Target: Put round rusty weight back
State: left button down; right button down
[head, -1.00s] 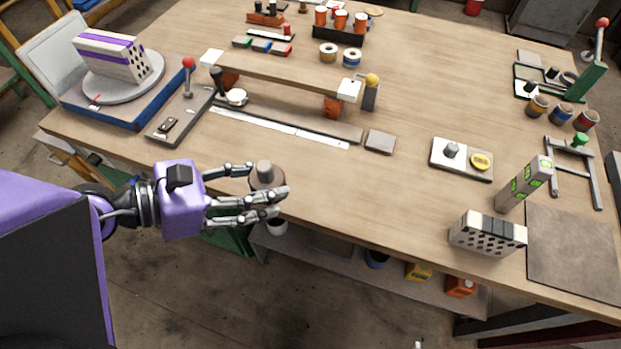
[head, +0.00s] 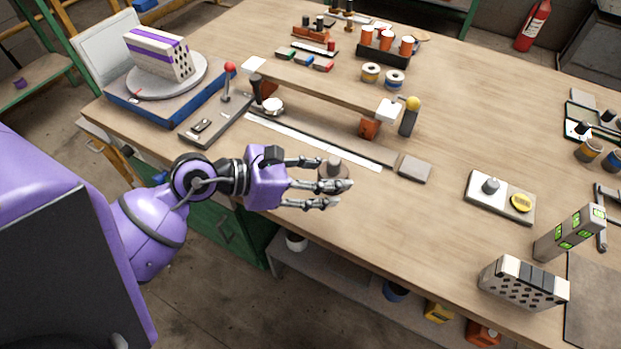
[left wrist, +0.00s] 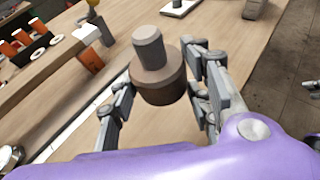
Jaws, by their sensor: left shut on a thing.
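The round rusty weight, a brown disc with a grey knob on top, shows in the head view (head: 334,168) and in the left wrist view (left wrist: 160,78). My left gripper (head: 333,190) is shut on it, with fingers on both sides of the disc; the gripper also shows in the left wrist view (left wrist: 165,95). The weight is upright over the table near its front edge. I cannot tell how high it is above the wood. My right gripper is not in the head view.
A grey plate with a knob and yellow disc (head: 498,197) lies to the right. A long beam (head: 320,87) with a yellow-topped post (head: 409,117) stands behind the gripper. A hollow brick (head: 523,284) stands front right. The wood (head: 400,225) right of the weight is clear.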

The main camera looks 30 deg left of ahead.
aim_at(332, 178)
pick_arm(q)
jog(key=shift+w+d+f, duration=0.2)
jog(key=shift+w+f, duration=1.1)
jog(key=shift+f, duration=1.6)
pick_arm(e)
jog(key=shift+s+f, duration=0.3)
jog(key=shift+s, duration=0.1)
pick_arm(q)
jog(key=shift+f+b, duration=0.3)
jog(key=shift+f, duration=0.1)
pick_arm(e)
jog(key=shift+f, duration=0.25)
pick_arm(q)
jog(key=shift+f, duration=0.2)
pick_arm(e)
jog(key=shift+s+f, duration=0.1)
